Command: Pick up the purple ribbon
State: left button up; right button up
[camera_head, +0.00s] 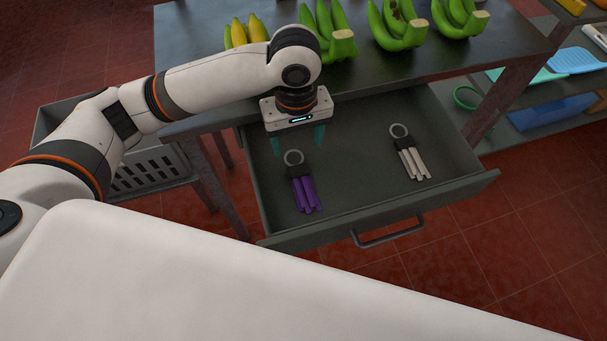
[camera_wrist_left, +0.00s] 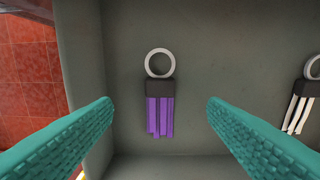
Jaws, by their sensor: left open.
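The purple ribbon (camera_head: 305,193) lies in the open drawer (camera_head: 360,204), toward its left side. It has a pale ring, a dark band and several purple strips. In the left wrist view the purple ribbon (camera_wrist_left: 160,115) lies flat on the drawer floor, with its ring at the top. My left gripper (camera_head: 299,145) is open and empty above the drawer. Its teal fingers (camera_wrist_left: 160,104) show on either side of the ribbon in the wrist view, apart from it. My right gripper is in neither view.
A white ribbon (camera_head: 409,155) with a ring lies to the right in the same drawer. Bunches of green bananas (camera_head: 398,27) and yellow ones (camera_head: 247,32) sit on the table (camera_head: 200,40) above. A grey crate (camera_head: 150,172) stands at left. The drawer's walls surround the ribbons.

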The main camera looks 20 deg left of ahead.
pick_arm(q)
send_over(298, 169)
notch_tip(298, 169, down, 4)
jog(key=shift+f, duration=0.1)
jog(key=shift+f+b, duration=0.35)
jog(key=shift+f, duration=0.15)
notch_tip(298, 169, down, 5)
jog(key=shift+r+b, duration=0.2)
jog(key=shift+b, duration=0.15)
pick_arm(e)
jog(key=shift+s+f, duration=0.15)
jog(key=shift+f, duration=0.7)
